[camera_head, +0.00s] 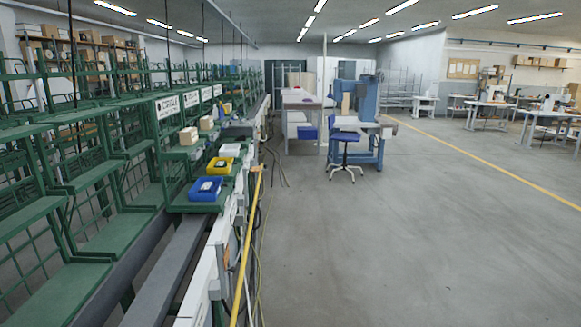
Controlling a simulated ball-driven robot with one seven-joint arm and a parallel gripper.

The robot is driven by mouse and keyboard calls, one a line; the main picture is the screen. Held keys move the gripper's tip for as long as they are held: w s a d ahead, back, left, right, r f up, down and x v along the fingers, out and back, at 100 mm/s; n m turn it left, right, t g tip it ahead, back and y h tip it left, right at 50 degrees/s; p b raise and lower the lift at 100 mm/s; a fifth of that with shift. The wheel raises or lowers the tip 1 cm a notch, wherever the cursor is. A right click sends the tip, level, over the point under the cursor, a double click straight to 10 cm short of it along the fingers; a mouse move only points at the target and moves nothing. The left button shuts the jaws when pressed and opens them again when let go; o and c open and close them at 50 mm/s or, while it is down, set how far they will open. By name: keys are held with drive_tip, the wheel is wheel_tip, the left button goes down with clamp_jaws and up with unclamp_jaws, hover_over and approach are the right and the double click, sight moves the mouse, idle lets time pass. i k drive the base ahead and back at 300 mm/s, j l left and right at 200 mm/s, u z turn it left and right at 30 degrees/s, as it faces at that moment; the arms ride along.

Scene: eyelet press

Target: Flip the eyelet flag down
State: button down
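A blue machine (369,105) stands on the floor in the middle distance, a little right of centre. It could be the eyelet press, but it is too far off to be sure. No eyelet flag can be made out on it or elsewhere. A blue chair (345,150) stands in front of the machine and hides part of it. My gripper and arm are not in view.
A line of green racks (100,160) with blue (205,189) and yellow (220,166) bins runs along the left. A yellow bar (247,245) runs along its side. White tables (490,108) stand at the far right. The grey floor (400,240) right of centre is clear.

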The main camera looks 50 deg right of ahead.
sight(253, 168)
drive_tip(key=z, duration=0.9)
drive_tip(key=i+l, duration=0.1)
drive_tip(key=i, duration=1.1)
drive_tip(key=i+l, duration=0.1)
drive_tip(key=i, duration=1.1)
drive_tip(key=i+l, duration=0.1)
drive_tip(key=i, duration=1.1)
